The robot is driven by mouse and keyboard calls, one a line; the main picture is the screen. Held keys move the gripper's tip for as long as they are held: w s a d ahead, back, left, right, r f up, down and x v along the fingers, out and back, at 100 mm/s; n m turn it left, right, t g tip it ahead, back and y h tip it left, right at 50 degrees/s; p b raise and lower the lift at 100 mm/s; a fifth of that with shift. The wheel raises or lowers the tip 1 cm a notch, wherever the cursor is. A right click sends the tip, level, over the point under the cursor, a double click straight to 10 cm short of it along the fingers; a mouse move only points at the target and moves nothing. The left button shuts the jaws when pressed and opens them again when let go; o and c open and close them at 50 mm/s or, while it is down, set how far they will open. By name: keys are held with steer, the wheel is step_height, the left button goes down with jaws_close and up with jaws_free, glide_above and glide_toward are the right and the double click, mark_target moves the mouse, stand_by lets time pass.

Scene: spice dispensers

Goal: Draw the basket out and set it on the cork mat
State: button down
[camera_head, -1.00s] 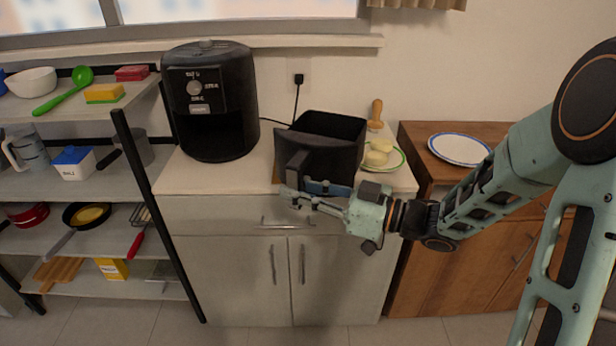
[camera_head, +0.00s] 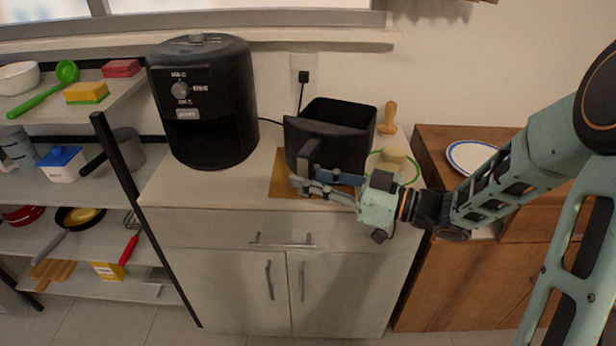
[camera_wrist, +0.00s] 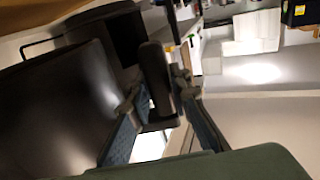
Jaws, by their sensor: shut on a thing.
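The black basket (camera_head: 345,128) is out of the black air fryer (camera_head: 202,105), whose front opening is empty. The basket is over the cork mat (camera_head: 284,182), covering its back part; I cannot tell whether it rests on the mat or hangs just above it. My gripper (camera_head: 312,186) is shut on the basket's handle (camera_head: 309,158) from the front right. In the wrist view the handle (camera_wrist: 155,82) stands between my two fingers (camera_wrist: 158,115), with the dark basket wall (camera_wrist: 55,110) at left.
A plate with pale food (camera_head: 393,158) and a wooden pestle-like object (camera_head: 389,117) stand close to the basket's right. A cord (camera_head: 302,95) runs behind the basket to the wall socket. A shelf rack stands left; a wooden cabinet with a plate (camera_head: 468,156) stands right.

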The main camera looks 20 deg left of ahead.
mark_target(311, 198)
steer(key=shift+r+g, duration=0.1)
steer(key=shift+g, duration=0.3)
steer(key=n+g, duration=0.1)
steer(key=g, duration=0.1)
steer(key=n+g+p, duration=0.1)
steer(key=n+g, duration=0.1)
steer(key=shift+w+d+n+g, duration=0.15)
steer(key=shift+d+n+g, duration=0.05)
steer(key=shift+n+g, duration=0.1)
steer(key=shift+f+g, duration=0.3)
steer(key=shift+f, duration=0.05)
steer(key=shift+f+b, duration=1.15)
steer(key=shift+f, duration=1.05)
steer(key=c, duration=1.8)
jaws_free()
steer(key=shift+o, duration=0.4)
steer(key=shift+d+f, duration=0.1)
